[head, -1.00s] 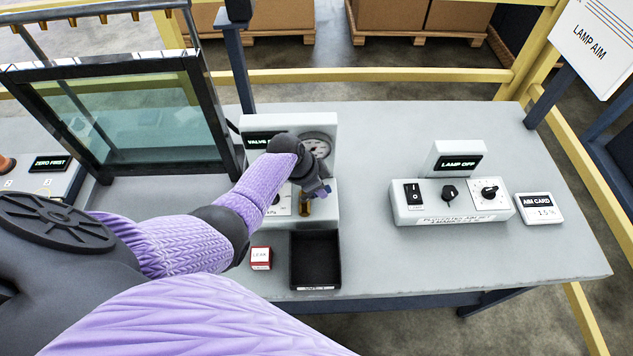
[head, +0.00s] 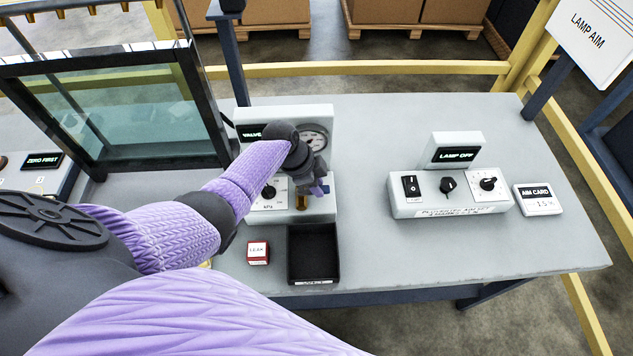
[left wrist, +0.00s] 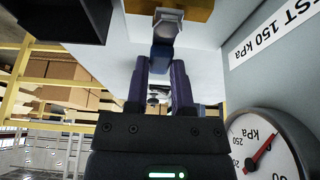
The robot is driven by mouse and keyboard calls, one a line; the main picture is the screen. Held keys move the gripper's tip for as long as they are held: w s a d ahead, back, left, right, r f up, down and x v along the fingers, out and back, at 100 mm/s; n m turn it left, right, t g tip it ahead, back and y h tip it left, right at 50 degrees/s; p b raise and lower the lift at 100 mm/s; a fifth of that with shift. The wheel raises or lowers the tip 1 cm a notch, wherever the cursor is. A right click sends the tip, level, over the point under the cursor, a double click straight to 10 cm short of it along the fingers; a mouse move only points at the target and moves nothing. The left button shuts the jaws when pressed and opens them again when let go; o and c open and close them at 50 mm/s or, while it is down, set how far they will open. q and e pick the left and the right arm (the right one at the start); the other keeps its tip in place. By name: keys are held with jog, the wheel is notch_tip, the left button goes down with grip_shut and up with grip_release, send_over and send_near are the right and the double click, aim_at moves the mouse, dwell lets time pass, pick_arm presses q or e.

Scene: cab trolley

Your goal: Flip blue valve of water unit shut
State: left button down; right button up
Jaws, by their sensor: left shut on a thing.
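The water unit (head: 322,117) is a pale box with a display reading "VALVE", the rest hidden by my arm, a round gauge (head: 314,140) and a black knob (head: 268,192). A brass fitting (head: 301,202) is at its front right. My left gripper (head: 318,188) is at this right side. In the left wrist view its purple fingers (left wrist: 161,78) are shut on the blue valve handle (left wrist: 162,54), in front of a silver and brass part. Only a bit of blue (head: 326,189) shows beside the fingers in the head view. My right gripper is not in view.
A black tray (head: 313,281) and a red-and-white "LEAK" block (head: 258,252) lie in front of the unit. A dark-framed glass panel (head: 120,105) stands to the left. A lamp control box (head: 450,205) and an aim card (head: 538,200) are to the right, with bare table between.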

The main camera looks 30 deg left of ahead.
pick_arm(q)
jog(key=shift+c, duration=2.4)
grip_release()
jog(key=p+v, duration=0.4)
jog(key=v, duration=0.6)
jog(key=shift+s+f, duration=0.1)
